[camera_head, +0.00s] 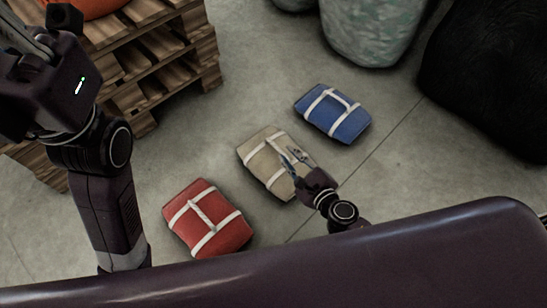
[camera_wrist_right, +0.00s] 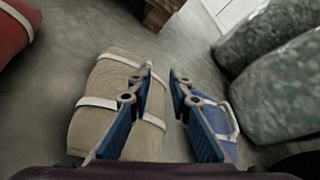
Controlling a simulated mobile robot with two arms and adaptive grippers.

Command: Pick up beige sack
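The beige sack (camera_head: 262,172) with white straps lies on the floor between a red and a blue sack. In the right wrist view the beige sack (camera_wrist_right: 90,128) fills the left centre, partly behind a finger. My right gripper (camera_head: 292,154) is over the sack's right part in the head view, its fingers apart. In the right wrist view my right gripper (camera_wrist_right: 160,72) has an empty gap between its blue-padded fingers. I cannot tell whether a finger touches the sack or its strap.
The red sack (camera_head: 208,222) lies nearer and left, the blue sack (camera_head: 336,114) farther and right. Wooden pallets (camera_head: 165,50) are stacked at upper left. A mottled grey-green bag (camera_head: 372,30) and a dark heap (camera_head: 490,75) stand at upper right. Bare floor surrounds the sacks.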

